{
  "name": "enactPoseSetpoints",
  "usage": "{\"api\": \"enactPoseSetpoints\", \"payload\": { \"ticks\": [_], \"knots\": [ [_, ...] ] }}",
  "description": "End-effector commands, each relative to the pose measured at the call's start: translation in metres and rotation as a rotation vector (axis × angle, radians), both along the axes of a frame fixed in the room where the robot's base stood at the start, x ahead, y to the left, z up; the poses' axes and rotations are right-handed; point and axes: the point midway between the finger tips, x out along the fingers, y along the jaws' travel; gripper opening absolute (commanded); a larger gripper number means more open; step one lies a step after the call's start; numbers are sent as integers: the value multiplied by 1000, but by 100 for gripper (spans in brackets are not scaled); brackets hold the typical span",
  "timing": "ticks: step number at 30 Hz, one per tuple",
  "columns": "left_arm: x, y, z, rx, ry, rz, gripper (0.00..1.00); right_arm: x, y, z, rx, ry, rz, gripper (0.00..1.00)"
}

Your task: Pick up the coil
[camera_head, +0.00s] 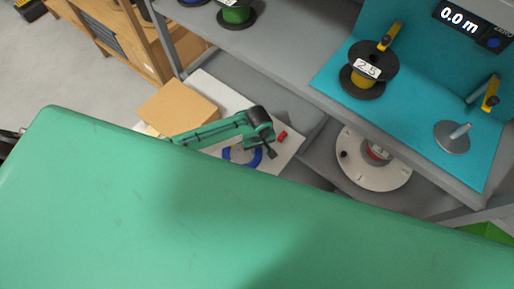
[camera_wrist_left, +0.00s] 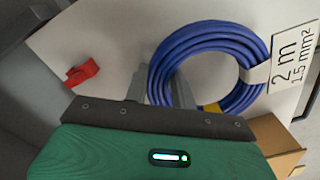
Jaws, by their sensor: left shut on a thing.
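The coil is a ring of blue cable (camera_head: 240,156) lying on a white surface on the lower level. In the left wrist view the coil (camera_wrist_left: 196,43) shows nearly whole, with a white label reading 2 m, 1.5 mm² (camera_wrist_left: 291,68) at its right and a yellow piece (camera_wrist_left: 211,107) at its lower edge. My left gripper (camera_head: 266,148) is at the coil's right side in the head view. In the left wrist view its fingers (camera_wrist_left: 160,84) are shut on the coil's near left part. Their tips are partly hidden by the cable. My right gripper is not in view.
A small red piece (camera_wrist_left: 82,72) lies beside the coil. Cardboard (camera_head: 180,105) is behind my left arm. A grey shelf above carries a teal mat (camera_head: 420,110) with a black reel (camera_head: 372,70) and a grey spindle disc (camera_head: 452,138). A white round reel (camera_head: 365,172) sits below it.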

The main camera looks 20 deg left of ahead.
Motion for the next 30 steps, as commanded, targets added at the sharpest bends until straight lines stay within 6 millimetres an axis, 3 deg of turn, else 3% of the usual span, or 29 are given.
{"api": "enactPoseSetpoints", "payload": {
  "ticks": [9,15,21,30],
  "knots": [
    [1,-1,94,-4,-6,0,0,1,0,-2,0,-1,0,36],
    [2,0,139,-2,-5,0,0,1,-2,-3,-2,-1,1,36],
    [1,0,162,-1,-2,0,0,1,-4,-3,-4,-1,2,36],
    [1,0,166,-2,-1,0,0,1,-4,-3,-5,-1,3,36]
  ]
}}
